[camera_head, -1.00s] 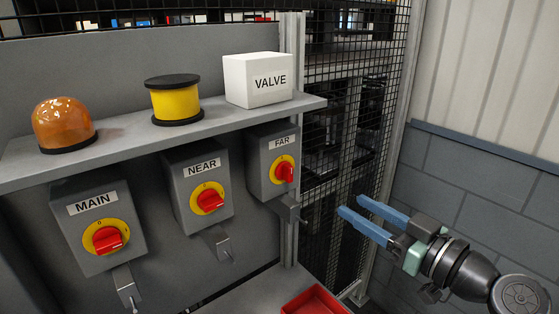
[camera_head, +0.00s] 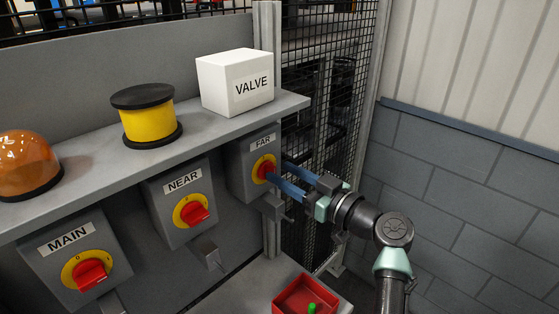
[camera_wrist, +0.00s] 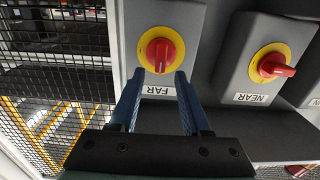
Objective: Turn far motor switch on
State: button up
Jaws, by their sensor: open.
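The FAR switch (camera_head: 262,168) is a red rotary knob on a yellow disc, on a grey box under the shelf. In the wrist view the FAR knob (camera_wrist: 160,55) has its grip bar upright in the picture. My gripper (camera_head: 277,175) has two blue fingers reaching toward the knob from the right. In the wrist view my gripper (camera_wrist: 154,76) is open, with its fingertips on either side of the knob's lower end. I cannot tell whether they touch it. Part of the knob is hidden by a finger in the head view.
The NEAR switch (camera_head: 194,211) and MAIN switch (camera_head: 90,273) sit to the left. Above, the shelf (camera_head: 205,130) holds a white VALVE box (camera_head: 236,83), a yellow spool (camera_head: 148,117) and an amber lamp (camera_head: 25,165). A red tray (camera_head: 284,300) is below. Mesh fencing (camera_head: 322,110) stands behind.

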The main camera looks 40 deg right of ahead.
jog(key=shift+w+a, duration=0.1)
jog(key=shift+w, duration=0.95)
grip_shut()
